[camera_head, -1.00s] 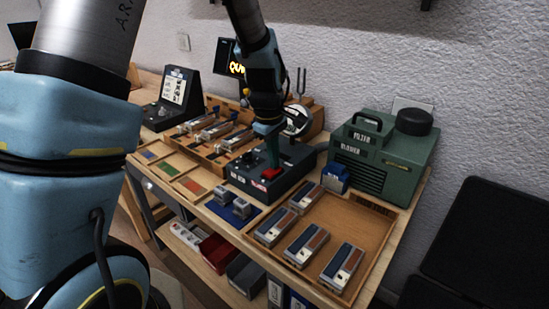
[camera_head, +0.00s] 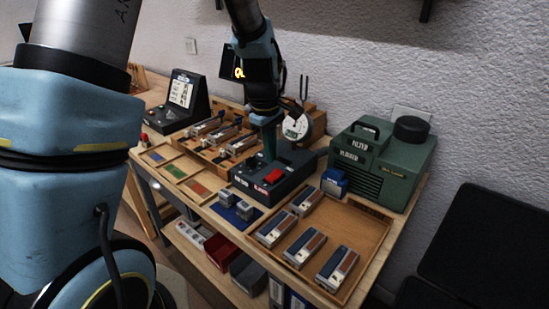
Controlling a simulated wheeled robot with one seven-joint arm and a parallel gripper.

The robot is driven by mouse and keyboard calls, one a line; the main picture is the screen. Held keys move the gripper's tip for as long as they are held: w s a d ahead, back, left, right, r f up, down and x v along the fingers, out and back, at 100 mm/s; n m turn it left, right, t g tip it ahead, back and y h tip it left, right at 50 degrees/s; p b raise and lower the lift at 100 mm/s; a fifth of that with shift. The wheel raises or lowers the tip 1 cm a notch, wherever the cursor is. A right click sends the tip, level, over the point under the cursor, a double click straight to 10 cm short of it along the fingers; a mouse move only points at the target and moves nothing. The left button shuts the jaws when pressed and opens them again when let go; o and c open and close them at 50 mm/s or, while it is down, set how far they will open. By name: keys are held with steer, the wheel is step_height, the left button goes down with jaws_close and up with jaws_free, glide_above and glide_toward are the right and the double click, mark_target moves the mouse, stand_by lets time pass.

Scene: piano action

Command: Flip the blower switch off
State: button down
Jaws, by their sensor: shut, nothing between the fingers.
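The green blower unit (camera_head: 398,168), marked FILTER BLOWER, stands at the back right. I see no clear switch on its visible face. My gripper (camera_head: 269,155) points down over the control box, shut and empty. Its tips are just behind and slightly left of the red switch; I cannot tell whether they touch the box. The red switch shows in full.
A wooden tray (camera_head: 376,221) with several metal-and-wood blocks lies in front of the blower unit. A small blue box (camera_head: 334,181) sits beside it. A round dial gauge (camera_head: 296,125) stands behind the control box. Parts racks (camera_head: 187,135) and coloured compartments (camera_head: 196,189) lie to the left.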

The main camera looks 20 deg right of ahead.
mark_target(277, 172)
step_height(277, 172, up, 9)
steer(key=b, duration=0.2)
steer(key=shift+s+a+f, duration=0.15)
steer(key=shift+a, duration=0.3)
steer(key=shift+f, duration=0.1)
steer(key=shift+w+d+r+b, duration=0.3)
steer(key=shift+d+b, duration=0.35)
steer(key=shift+b, duration=3.75)
steer(key=f, duration=0.4)
steer(key=d+f+p, duration=0.1)
steer(key=f, duration=0.4)
steer(key=f+p, duration=0.1)
steer(key=f, duration=0.4)
steer(key=shift+w+d, duration=0.25)
steer(key=shift+w, duration=0.15)
